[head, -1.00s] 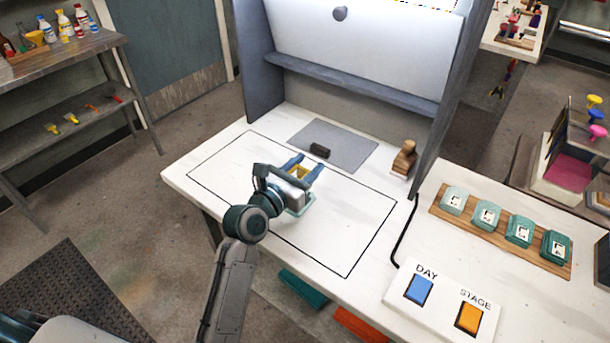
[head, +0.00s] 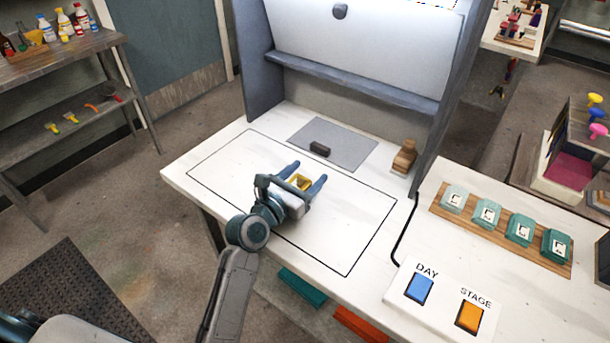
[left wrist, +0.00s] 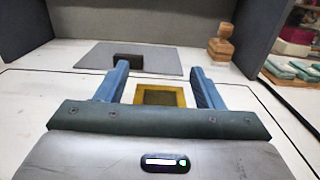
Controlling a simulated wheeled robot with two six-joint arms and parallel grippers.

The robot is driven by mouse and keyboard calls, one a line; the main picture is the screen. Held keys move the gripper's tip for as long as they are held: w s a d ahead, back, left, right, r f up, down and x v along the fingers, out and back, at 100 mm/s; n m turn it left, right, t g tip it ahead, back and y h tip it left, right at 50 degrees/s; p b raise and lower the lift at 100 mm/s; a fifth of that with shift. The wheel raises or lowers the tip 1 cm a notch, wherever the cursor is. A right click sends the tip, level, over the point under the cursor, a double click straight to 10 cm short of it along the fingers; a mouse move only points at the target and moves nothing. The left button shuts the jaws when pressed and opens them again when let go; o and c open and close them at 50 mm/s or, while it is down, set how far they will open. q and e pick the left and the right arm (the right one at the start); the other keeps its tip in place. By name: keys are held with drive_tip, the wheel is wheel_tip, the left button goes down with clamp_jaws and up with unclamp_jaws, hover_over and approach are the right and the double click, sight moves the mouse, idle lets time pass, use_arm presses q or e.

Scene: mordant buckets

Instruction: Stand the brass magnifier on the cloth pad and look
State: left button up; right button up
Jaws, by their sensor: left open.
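A square yellow frame with a darker centre, which looks like the brass magnifier (head: 302,182), is between the fingers of my left gripper (head: 306,175). In the left wrist view the magnifier (left wrist: 160,87) shows between the two blue fingers, with a gap on each side; its near edge is partly hidden by the gripper body. My left gripper (left wrist: 160,76) is open. A flat grey sheet (head: 352,142), possibly the cloth pad, lies at the back of the white table, with a small dark block (head: 320,149) on its near edge. My right gripper is not in view.
A wooden stamp-like piece (head: 404,156) stands at the back right. A grey booth (head: 355,85) encloses the table's back. To the right are several teal blocks on a wooden strip (head: 482,237) and a DAY/STAGE button panel (head: 443,300). The outlined table area (head: 350,215) is clear around my gripper.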

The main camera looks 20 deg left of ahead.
use_arm(q)
drive_tip(key=shift+s+a, duration=0.1)
drive_tip(key=shift+s, duration=0.15)
drive_tip(key=v, duration=1)
drive_tip(key=shift+s+a+r+b, duration=0.1)
drive_tip(key=shift+s+b, duration=0.15)
drive_tip(key=shift+b, duration=0.15)
drive_tip(key=shift+s+a, duration=0.15)
drive_tip(key=shift+s, duration=0.25)
